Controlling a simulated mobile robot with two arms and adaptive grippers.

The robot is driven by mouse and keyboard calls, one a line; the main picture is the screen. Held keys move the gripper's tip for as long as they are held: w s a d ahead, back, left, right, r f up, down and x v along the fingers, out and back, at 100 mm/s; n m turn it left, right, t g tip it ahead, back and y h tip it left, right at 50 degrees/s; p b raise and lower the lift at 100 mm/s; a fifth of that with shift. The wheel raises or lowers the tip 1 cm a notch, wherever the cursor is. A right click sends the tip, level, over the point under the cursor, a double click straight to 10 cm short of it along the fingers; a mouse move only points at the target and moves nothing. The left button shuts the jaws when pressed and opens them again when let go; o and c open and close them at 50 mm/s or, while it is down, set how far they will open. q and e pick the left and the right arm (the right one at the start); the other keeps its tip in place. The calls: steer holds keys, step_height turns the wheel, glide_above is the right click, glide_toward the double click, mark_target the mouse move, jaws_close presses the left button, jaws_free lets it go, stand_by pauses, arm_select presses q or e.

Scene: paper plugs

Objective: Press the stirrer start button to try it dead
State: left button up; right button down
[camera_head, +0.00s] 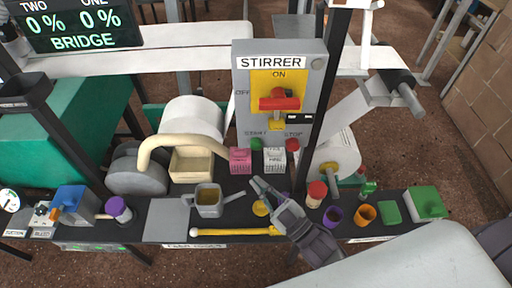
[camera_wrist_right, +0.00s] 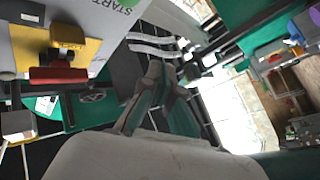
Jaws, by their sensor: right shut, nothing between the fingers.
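The grey stirrer panel (camera_head: 307,78) stands upright at the back middle in the head view. It has a yellow plate marked ON with a red handle (camera_head: 280,101), and a yellow piece hangs below it. The green start button (camera_head: 256,144) sits at the panel's lower left, under a partly hidden label. A red stop button (camera_head: 292,144) is at its lower right. My right gripper (camera_head: 262,188) is shut and empty, in front of and below the green button, apart from it. In the right wrist view the gripper (camera_wrist_right: 165,78) is near the START lettering; the button is not clear there. My left gripper is out of view.
A pink box (camera_head: 240,161) and a white box (camera_head: 275,160) stand just below the buttons. A dark post (camera_head: 328,85) rises right of the panel. A grey jug (camera_head: 208,204), a yellow rod (camera_head: 235,232) and several small pots lie along the dark bench.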

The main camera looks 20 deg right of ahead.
mark_target(256, 145)
steer(key=w+d+b, duration=0.1)
steer(key=w+d, duration=0.1)
steer(key=w, duration=0.5)
steer(key=shift+w+b, duration=0.15)
steer(key=shift+b, duration=0.2)
steer(key=shift+w, duration=0.1)
stand_by(1.0)
steer(key=shift+w+d, duration=0.15)
steer(key=shift+w, duration=0.15)
steer(key=shift+w+d, duration=0.15)
steer(key=shift+w, duration=0.35)
stand_by(0.8)
steer(key=shift+s, duration=0.1)
steer(key=shift+s+a+p, duration=0.25)
steer(key=shift+s+p, duration=0.05)
steer(key=shift+s, duration=0.5)
